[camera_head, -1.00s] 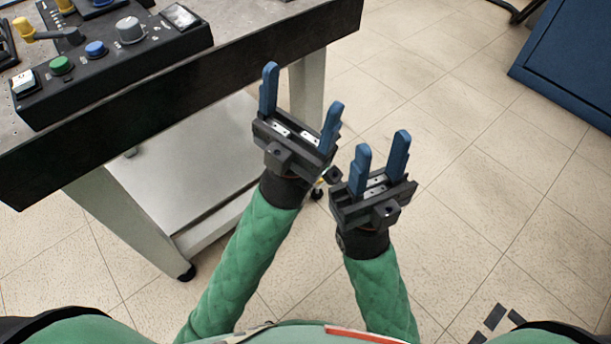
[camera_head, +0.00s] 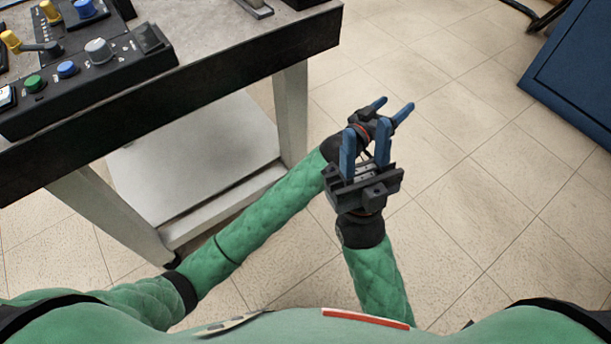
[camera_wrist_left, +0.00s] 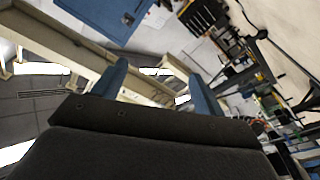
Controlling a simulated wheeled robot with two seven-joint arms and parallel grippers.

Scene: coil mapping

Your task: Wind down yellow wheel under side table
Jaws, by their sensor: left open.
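The side table (camera_head: 240,72) stands at the left in the head view, with a pale lower shelf (camera_head: 190,160) under its dark-edged top. I see no yellow wheel under it in either view. My left gripper (camera_head: 390,110) is right of the table's near leg, over the floor, open and empty, its fingers pointing up and right. Its two blue fingers also show apart in the left wrist view (camera_wrist_left: 157,68). My right gripper (camera_head: 366,128) is just in front of and below it in the picture, open and empty, and partly covers the left gripper's wrist.
A black control box (camera_head: 90,75) with green, blue, grey and yellow knobs sits on the table top. A blue cabinet (camera_head: 585,70) stands at the upper right. The tiled floor (camera_head: 480,190) between is clear. The left wrist view shows a tilted, cluttered workshop.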

